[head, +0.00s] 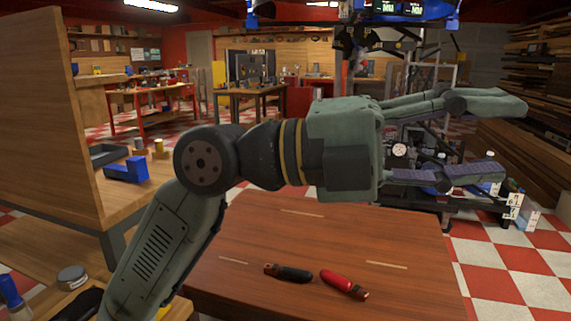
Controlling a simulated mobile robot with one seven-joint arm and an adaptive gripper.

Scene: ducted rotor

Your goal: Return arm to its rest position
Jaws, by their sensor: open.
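My gripper (511,138) is at the end of my grey-green arm, in the upper right of the head view. The arm rises from the lower left and bends at a round joint, and the hand points right. The fingers are spread wide, one above the other, with nothing between them. The gripper is raised above the wooden table and apart from the things on it.
The wooden table (330,225) carries a black-handled tool (290,273) and a red-handled tool (343,284). A wooden bench (148,203) with a blue block (127,170) stands left. A dark wheeled frame (437,212) stands behind the gripper. Checkered floor (520,262) is open at right.

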